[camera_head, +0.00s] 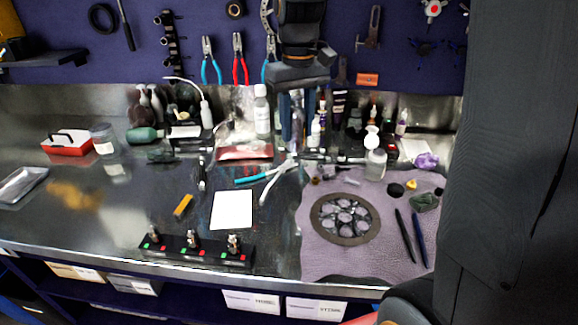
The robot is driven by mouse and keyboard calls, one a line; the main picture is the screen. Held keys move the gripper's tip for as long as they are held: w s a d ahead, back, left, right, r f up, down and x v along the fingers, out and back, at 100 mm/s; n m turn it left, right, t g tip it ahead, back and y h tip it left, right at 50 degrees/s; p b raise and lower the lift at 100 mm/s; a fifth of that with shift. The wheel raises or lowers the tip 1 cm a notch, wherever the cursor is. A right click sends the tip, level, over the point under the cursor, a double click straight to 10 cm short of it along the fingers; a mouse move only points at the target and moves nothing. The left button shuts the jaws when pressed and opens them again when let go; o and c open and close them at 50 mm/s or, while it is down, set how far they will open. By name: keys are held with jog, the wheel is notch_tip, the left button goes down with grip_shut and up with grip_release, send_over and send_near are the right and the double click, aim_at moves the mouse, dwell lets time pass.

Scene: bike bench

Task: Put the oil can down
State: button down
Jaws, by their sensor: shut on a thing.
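My gripper (296,140) hangs from the top centre, with its fingers pointing down in front of the bottles at the back of the bench. It is shut on a narrow, pale greyish thing (297,108), which I take to be the oil can. The fingers hide most of it, and its full shape and the height of its base above the bench cannot be told. The steel bench (120,215) lies below. A white rectangular sheet (232,209) lies flat on it, left of and nearer than my gripper, with nothing on it.
Bottles, including a tall white-capped one (261,110), crowd the back. Pliers (275,180) lie below my gripper. A black rack (195,248) stands at the front edge. The left middle is mostly clear.

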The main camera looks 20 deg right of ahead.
notch_tip(320, 180, down, 10)
jog(key=shift+w+r+p, duration=0.1)
jog(key=shift+p, duration=0.85)
jog(key=c, duration=1.2)
grip_release()
notch_tip(320, 180, up, 12)
jog(key=shift+b, duration=1.25)
